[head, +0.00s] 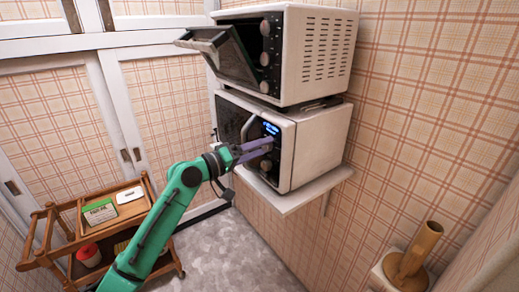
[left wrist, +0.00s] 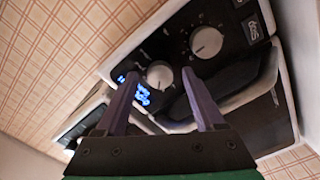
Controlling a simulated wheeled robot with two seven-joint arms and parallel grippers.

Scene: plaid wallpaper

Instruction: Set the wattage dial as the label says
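The lower oven (head: 310,145), a white microwave with a black panel, has a lit blue display (head: 271,128) and two dials. My left gripper (head: 268,147) is at the upper dial, mostly hiding it in the head view. In the left wrist view the gripper (left wrist: 159,76) is open, with this pale dial (left wrist: 160,74) between its fingertips and a gap on each side. Contact cannot be told. The lower dial (head: 266,165) is clear of the fingers. A green and white package (head: 100,212) lies on the cart; its print is unreadable. My right gripper is out of view.
A toaster oven (head: 322,55) with its door (head: 222,54) hanging open stands on the microwave. A white shelf (head: 310,192) bears both. The wooden cart (head: 75,243) is at the lower left, a brown cylinder (head: 413,254) at the lower right.

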